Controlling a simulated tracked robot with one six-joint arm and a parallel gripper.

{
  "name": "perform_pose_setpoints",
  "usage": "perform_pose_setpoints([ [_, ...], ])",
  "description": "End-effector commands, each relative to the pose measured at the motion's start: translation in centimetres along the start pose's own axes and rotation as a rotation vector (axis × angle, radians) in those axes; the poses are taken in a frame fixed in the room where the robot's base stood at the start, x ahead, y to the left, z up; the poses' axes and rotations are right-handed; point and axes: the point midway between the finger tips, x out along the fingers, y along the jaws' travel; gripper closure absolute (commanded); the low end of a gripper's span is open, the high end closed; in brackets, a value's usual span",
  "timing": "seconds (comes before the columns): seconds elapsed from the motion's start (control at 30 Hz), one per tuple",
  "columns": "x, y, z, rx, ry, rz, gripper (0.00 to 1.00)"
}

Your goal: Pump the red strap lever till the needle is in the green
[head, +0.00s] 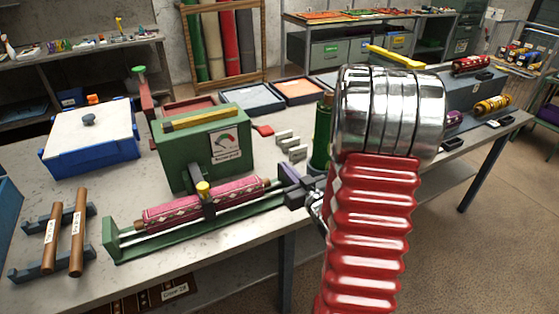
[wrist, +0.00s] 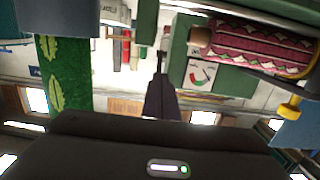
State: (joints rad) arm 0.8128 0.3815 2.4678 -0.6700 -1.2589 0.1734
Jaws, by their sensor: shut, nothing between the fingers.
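A green housing (head: 190,145) stands on the bench with a white gauge (head: 225,143) on its front, which also shows in the wrist view (wrist: 200,74). The gauge has green and red zones; the needle's exact place is too small to tell. A red paddle (head: 264,130) sticks out right of the housing. A dark red upright bar (head: 146,98) with a green knob stands at its left. I cannot tell which is the strap lever. My gripper (wrist: 159,62), dark and pointed, is shut and empty. In the head view it shows near the roller's right end (head: 291,174), apart from both red parts.
A pink patterned roll (head: 165,212) lies in a green frame before the housing, with a yellow knob (head: 203,188) over it. A blue box (head: 90,150) and two wooden rods (head: 77,235) are at left. White blocks (head: 287,137) and a green cylinder (head: 321,140) stand right of the housing.

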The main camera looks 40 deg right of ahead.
Motion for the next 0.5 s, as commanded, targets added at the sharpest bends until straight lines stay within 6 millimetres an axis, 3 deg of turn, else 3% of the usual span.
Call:
perform_pose_setpoints([
  [0.2,-2.4,0.0,0.8,0.0,0.001,0.001,1.0],
  [0.5,-2.8,-0.2,0.9,-0.001,0.002,-0.003,1.0],
])
